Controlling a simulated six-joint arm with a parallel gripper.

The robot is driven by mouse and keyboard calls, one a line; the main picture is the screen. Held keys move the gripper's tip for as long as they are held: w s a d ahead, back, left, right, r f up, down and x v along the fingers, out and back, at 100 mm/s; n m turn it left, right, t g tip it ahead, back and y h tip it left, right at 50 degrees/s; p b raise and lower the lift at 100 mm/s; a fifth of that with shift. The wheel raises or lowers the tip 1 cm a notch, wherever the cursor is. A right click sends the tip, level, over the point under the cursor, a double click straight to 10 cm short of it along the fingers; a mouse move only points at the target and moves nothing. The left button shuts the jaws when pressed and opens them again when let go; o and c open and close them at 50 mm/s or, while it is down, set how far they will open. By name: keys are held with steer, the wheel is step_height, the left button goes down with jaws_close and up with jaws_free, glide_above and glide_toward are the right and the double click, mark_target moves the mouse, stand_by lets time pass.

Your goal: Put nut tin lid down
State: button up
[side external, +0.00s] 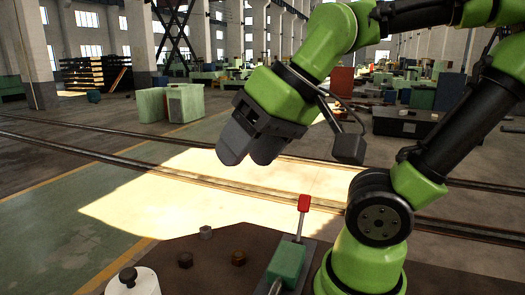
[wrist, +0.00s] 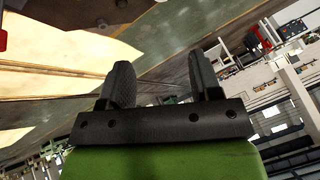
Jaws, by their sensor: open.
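A white round tin or lid (side external: 143,283) with a dark knob (side external: 128,275) stands at the table's lower left edge in the side view. Its bottom is cut off by the frame, so I cannot tell whether a separate lid sits on a tin body. My gripper (side external: 250,155) is high above the table, well up and to the right of the white thing, and apart from it. In the wrist view my gripper (wrist: 162,80) has its two fingers spread with nothing between them.
Two brown nuts (side external: 185,260) (side external: 238,258) and a grey nut (side external: 206,232) lie on the dark brown table (side external: 215,280). A green device (side external: 287,263) with a red-tipped lever (side external: 304,203) stands upright right of them. The air around my gripper is clear.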

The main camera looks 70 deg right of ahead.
steer(key=shift+o, duration=0.4)
steer(key=shift+s+f, duration=0.2)
steer(key=shift+s, duration=0.65)
